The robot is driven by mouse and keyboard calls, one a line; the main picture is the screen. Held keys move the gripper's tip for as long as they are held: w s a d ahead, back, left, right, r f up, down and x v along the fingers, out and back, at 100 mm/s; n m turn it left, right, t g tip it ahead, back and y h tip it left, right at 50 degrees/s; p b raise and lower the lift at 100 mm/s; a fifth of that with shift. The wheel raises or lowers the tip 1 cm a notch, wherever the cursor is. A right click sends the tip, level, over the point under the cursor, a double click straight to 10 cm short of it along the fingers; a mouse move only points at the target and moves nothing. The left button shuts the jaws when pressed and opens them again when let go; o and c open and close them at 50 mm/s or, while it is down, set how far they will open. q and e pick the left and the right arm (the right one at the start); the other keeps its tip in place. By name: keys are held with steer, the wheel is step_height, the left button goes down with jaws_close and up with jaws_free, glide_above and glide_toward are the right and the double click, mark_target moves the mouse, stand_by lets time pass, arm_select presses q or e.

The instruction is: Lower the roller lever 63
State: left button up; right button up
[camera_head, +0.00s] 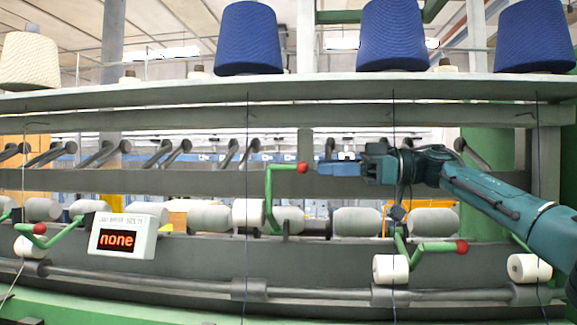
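A green roller lever (270,195) with a red ball knob (303,168) stands raised in the middle of the machine, its handle pointing right. No number 63 can be read on it. My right gripper (322,170) reaches in from the right at the knob's height, its tips just right of the knob with what looks like a small gap. Its fingers are seen side-on, so their opening is hidden. Two other green levers sit lower: one at the right (430,247) and one at the left (62,232). My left gripper is out of view.
A white display box (123,236) reading "none" is mounted left of the raised lever. White rollers (357,222) line the machine behind the levers. Blue yarn cones (248,40) stand on the shelf (300,88) above. Thin threads hang down, one near my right wrist.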

mark_target(273, 167)
steer(key=a, duration=0.2)
steer(key=w+a+p, duration=0.1)
steer(key=a, duration=0.2)
steer(key=w+a, duration=0.1)
steer(key=a, duration=0.2)
steer(key=shift+a, duration=0.1)
steer(key=shift+s, duration=0.1)
jaws_close()
